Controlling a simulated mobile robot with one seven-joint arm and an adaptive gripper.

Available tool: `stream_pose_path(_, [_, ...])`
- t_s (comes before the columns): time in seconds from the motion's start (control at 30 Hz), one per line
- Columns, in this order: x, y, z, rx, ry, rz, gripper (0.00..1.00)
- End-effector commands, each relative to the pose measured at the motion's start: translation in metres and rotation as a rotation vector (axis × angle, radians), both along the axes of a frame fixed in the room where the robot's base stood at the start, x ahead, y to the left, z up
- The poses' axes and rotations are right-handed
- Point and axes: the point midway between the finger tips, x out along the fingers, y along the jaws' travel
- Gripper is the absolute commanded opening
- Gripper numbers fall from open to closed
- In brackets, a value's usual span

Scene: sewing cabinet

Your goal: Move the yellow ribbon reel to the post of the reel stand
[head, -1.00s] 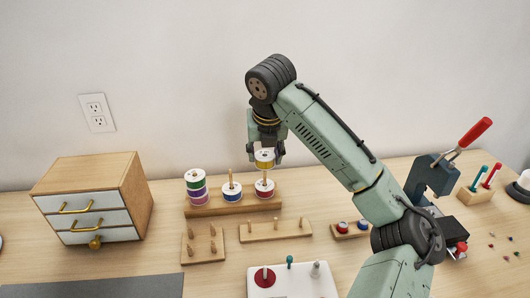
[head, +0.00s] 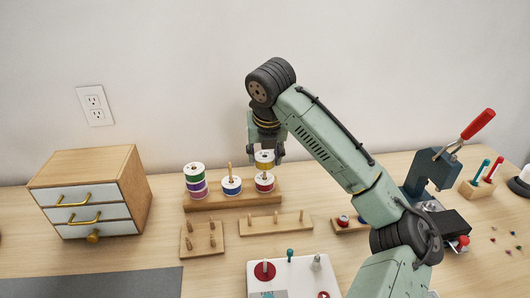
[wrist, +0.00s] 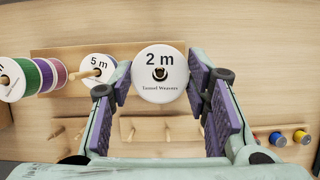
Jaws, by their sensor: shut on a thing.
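The yellow ribbon reel (head: 264,164), with a white face marked "2 m" in the wrist view (wrist: 160,60), is held between the fingers of my gripper (head: 265,152). In the wrist view, my gripper (wrist: 160,82) is shut on the reel's two sides. The reel stand (head: 235,202) is a wooden base at the back of the table. The yellow reel is just above the red reel (head: 264,184) on its right-hand post. A brown spot shows in the yellow reel's hole, perhaps the post's tip. How far the post is inside is hidden.
The blue reel (head: 231,187) sits on the middle post (head: 230,169). Green and purple reels (head: 195,178) are stacked at the left. A drawer cabinet (head: 90,195) stands at left, a press (head: 440,170) at right.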

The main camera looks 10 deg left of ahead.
Motion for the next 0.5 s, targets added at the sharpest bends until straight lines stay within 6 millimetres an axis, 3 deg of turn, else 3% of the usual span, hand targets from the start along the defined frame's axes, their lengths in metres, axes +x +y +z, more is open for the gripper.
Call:
stream_pose_path(0.43, [-0.0001, 0.0001, -0.0051, 0.000, 0.000, 0.000, 0.22])
stream_pose_path(0.47, [0.0000, 0.0000, -0.0051, 0.000, 0.000, 0.000, 0.45])
stream_pose_path(0.5, [-0.0001, 0.0001, -0.0051, 0.000, 0.000, 0.000, 0.47])
